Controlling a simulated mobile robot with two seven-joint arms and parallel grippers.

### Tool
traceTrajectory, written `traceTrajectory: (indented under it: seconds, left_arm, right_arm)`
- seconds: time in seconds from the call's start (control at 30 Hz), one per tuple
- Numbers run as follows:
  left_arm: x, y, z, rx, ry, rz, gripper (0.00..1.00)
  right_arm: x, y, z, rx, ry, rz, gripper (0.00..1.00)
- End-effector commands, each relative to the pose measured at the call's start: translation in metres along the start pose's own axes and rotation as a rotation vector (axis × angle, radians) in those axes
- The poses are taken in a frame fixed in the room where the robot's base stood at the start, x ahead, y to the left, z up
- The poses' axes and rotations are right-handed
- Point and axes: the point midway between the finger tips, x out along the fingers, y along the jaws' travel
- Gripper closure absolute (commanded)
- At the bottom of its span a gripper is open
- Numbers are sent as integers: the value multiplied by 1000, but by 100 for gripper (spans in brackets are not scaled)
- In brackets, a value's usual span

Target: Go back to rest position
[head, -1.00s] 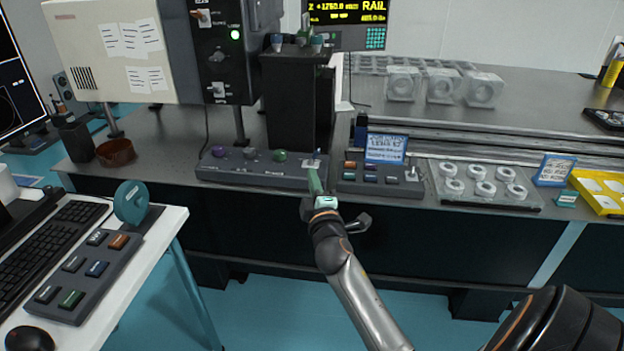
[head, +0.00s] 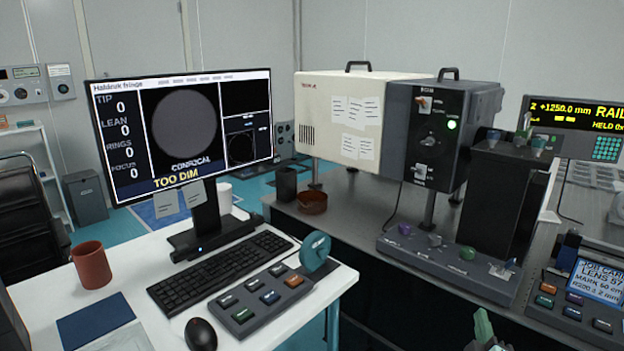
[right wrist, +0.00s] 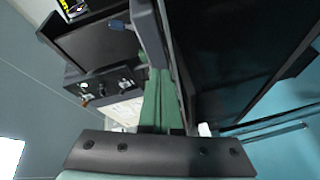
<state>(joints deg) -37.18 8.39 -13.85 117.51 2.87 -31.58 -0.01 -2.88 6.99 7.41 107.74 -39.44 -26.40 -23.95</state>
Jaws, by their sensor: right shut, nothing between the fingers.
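My left gripper is in neither view.
A white desk with a monitor (head: 182,130) reading "TOO DIM", a keyboard (head: 220,270), a mouse (head: 200,334) and a red mug (head: 91,264) stands at left. The optical bench with a knob panel (head: 447,265) and dark column (head: 497,200) is at right.

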Motion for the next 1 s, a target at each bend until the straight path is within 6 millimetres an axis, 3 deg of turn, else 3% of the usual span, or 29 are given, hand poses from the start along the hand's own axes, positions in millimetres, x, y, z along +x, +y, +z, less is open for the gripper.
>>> traceTrajectory:
  seconds: [0.03, 0.1, 0.3, 0.4, 0.57, 0.63, 0.8, 1.0]
  left_arm:
    - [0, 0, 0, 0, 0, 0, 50]
    - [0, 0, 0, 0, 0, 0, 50]
    - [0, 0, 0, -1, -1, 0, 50]
    - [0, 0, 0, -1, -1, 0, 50]
    - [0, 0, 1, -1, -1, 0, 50]
    - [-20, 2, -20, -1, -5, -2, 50]
    - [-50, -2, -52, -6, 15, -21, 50]
    - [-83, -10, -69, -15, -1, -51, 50]
  right_arm:
    - [-18, -33, -2, 64, 16, -85, 100]
    - [-47, -78, -7, 184, 33, -214, 100]
    - [-152, -184, -21, 528, -6, -587, 100]
    - [-208, -221, -28, 683, -63, -754, 100]
    - [-300, -260, -40, 909, -195, -998, 100]
    - [-297, -232, -48, 917, -197, -984, 100]
    - [-298, -195, -52, 916, -208, -963, 100]
    - [-300, -154, -56, 916, -223, -940, 100]
